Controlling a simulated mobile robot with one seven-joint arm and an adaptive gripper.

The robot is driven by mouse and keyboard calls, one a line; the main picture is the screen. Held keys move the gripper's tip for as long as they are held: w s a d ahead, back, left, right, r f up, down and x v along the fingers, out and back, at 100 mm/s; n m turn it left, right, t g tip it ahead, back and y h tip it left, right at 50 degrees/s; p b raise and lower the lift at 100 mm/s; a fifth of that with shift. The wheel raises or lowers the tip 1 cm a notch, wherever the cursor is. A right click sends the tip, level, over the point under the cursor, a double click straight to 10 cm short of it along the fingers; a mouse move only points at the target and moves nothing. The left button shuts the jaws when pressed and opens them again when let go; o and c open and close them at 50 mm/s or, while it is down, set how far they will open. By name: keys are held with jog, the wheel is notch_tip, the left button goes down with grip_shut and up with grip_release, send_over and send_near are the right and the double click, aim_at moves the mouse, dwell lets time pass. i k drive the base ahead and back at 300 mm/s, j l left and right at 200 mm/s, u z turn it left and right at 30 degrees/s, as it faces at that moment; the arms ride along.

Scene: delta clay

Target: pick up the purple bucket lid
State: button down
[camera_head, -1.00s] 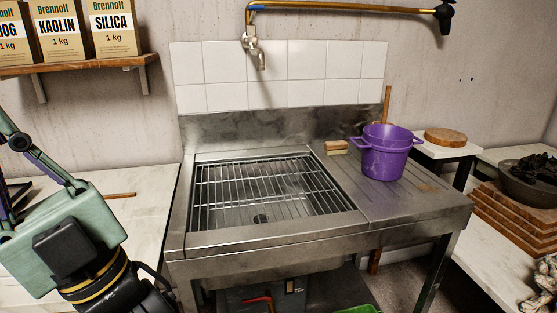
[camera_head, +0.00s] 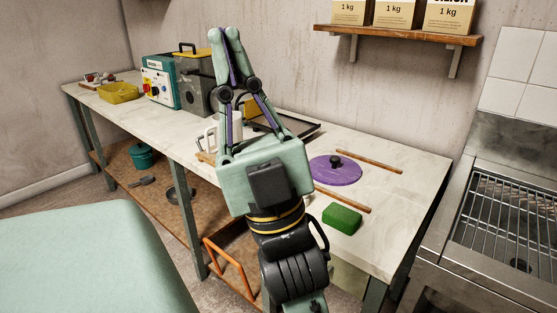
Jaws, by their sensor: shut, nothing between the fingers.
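The purple bucket lid (camera_head: 333,172) lies flat on the pale workbench, right of my gripper in the picture. It is a round disc with a dark knob (camera_head: 336,160) on top. My gripper (camera_head: 225,36) points up in the picture, its green fingertips close together and nothing between them. It is apart from the lid, and its body stands close to the lid's left side in this view.
Wooden sticks (camera_head: 369,161) lie behind and in front of the lid, and a green block (camera_head: 342,218) sits near the bench's front edge. Machines (camera_head: 160,82) and a yellow tray (camera_head: 118,93) are at the far left.

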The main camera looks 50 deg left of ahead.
aim_at(330, 169)
jog(key=u, duration=1.2)
jog(key=z, duration=1.85)
jog(key=i+l, duration=0.3)
jog(key=i+l+u, duration=0.15)
jog(key=u, duration=0.3)
jog(key=i+l+u, duration=0.25)
jog(key=u, duration=1.9)
